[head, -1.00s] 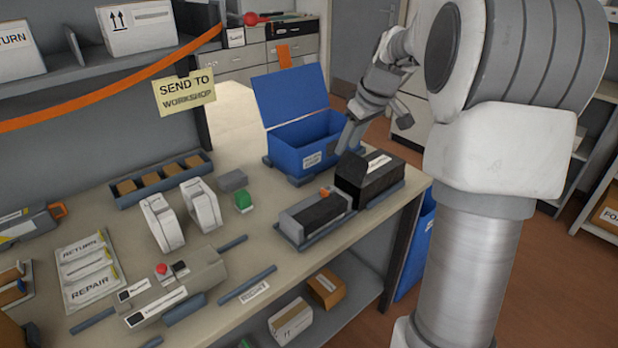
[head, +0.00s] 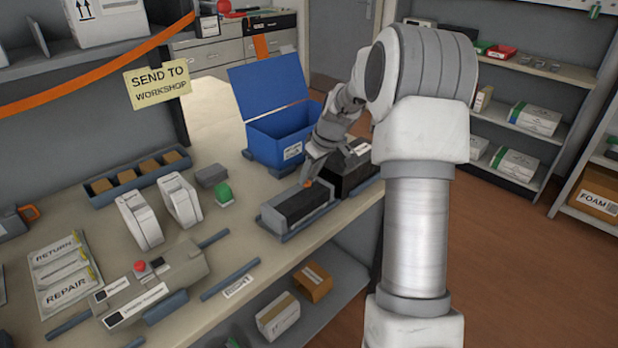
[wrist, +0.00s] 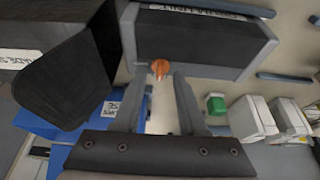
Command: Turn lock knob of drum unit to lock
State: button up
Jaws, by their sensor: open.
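The drum unit (head: 290,212) is a grey and black box on the bench near its front edge. Its orange lock knob (head: 308,184) is at the end by my gripper (head: 309,168). In the wrist view the drum unit (wrist: 205,42) shows at the top with an upside-down label. The lock knob (wrist: 160,68) points toward the camera from its near side. My gripper (wrist: 158,92) is open and empty, one finger on each side of the knob's line. The knob shows just past or between the fingertips; I cannot tell whether they touch it.
A black cartridge (head: 350,172) stands right of the drum unit; its dark end (wrist: 60,75) is close left in the wrist view. An open blue bin (head: 282,135) stands behind. A green-topped block (head: 224,194) and white cartridges (head: 181,200) are further left.

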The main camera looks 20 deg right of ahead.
jog(key=shift+w+a+f, duration=0.1)
jog(key=shift+w+f, duration=0.1)
jog(key=shift+f, duration=0.35)
grip_shut()
